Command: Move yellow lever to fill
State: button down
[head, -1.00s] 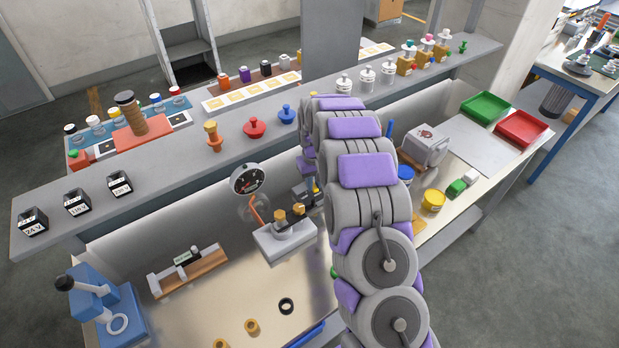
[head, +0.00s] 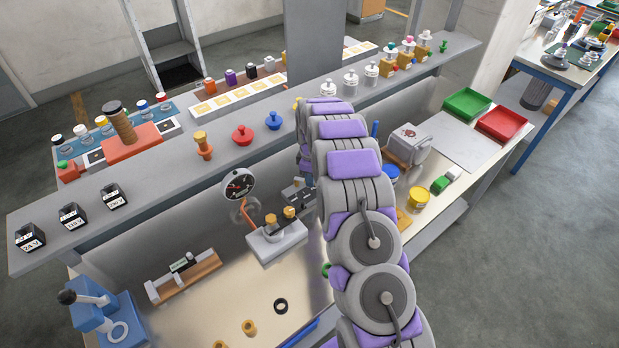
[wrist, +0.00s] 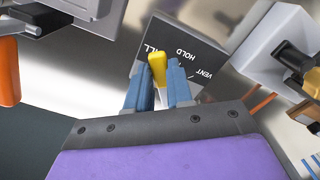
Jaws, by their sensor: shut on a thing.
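The yellow lever (wrist: 157,64) shows in the wrist view between the two blue fingers of my gripper (wrist: 158,78), which is shut on it. The lever stands in front of a dark panel (wrist: 205,55) marked HOLD and VENT. A third word ending in ILL is partly covered by the lever and left finger. The lever's tip is beside that word, apart from HOLD and VENT. In the head view my arm hides the gripper and the lever.
A pressure gauge (head: 239,185) and a grey block with brass fittings (head: 277,240) stand left of my arm. A yellow cup (head: 418,198) and a grey box (head: 409,145) are on its right. A long grey shelf (head: 240,160) runs behind. An orange part (wrist: 8,70) is left of my gripper.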

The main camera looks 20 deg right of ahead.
jog(key=shift+w+d+r+n, duration=0.1)
jog(key=shift+w+d+n, duration=0.05)
jog(key=shift+w+n, duration=0.2)
dwell(0.4)
jog(key=c, duration=1)
grip_release()
notch_tip(320, 180, up, 17)
jog(key=p, duration=0.1)
jog(key=shift+p, duration=0.3)
jog(key=shift+s+r, duration=0.1)
jog(key=shift+r, duration=0.05)
